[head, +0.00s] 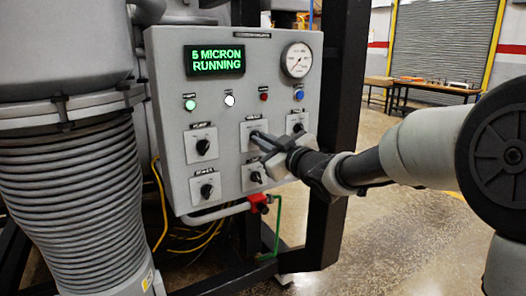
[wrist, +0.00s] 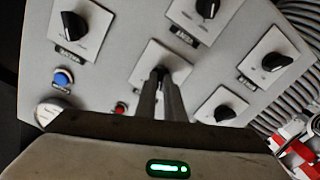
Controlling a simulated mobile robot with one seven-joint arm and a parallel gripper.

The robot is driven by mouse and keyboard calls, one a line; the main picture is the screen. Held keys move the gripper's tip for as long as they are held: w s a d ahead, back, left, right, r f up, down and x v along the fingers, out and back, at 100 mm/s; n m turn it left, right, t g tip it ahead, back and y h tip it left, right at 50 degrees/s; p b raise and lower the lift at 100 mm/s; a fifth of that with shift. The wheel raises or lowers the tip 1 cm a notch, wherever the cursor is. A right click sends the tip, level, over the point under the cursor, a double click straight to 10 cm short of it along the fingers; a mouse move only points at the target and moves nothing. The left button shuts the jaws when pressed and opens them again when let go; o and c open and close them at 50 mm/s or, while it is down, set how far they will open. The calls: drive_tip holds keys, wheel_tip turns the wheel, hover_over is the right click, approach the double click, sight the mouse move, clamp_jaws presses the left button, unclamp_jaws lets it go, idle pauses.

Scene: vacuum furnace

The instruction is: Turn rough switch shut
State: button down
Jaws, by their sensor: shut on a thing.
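The grey control panel (head: 172,110) has several rotary switches with black knobs on pale plates. My gripper (head: 262,142) reaches in from the right and is shut on the knob of the upper middle switch (head: 250,128). In the wrist view my gripper (wrist: 160,82) has both fingers close together around that knob, in front of the middle switch plate (wrist: 180,68). The fingers hide most of the knob, so its angle is hard to tell. The labels are too small to read surely, so I cannot confirm which one is the rough switch.
Neighbouring switches are the upper left (head: 203,146), lower left (head: 206,190), lower middle (head: 255,177) and right (head: 298,127). The display (head: 214,61) reads "5 MICRON RUNNING". A round gauge (head: 297,60) is at top right. A red valve handle (head: 259,198) sits below the panel.

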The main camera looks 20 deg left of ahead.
drive_tip(key=shift+f+n+b, duration=0.1)
drive_tip(key=shift+n+b, duration=0.35)
drive_tip(key=shift+n, duration=0.15)
drive_tip(key=c, duration=1.9)
unclamp_jaws()
drive_tip(key=shift+o, duration=0.2)
drive_tip(key=p+v, duration=0.2)
drive_tip(key=v, duration=1.5)
drive_tip(key=shift+s, duration=0.2)
drive_tip(key=shift+d, duration=0.15)
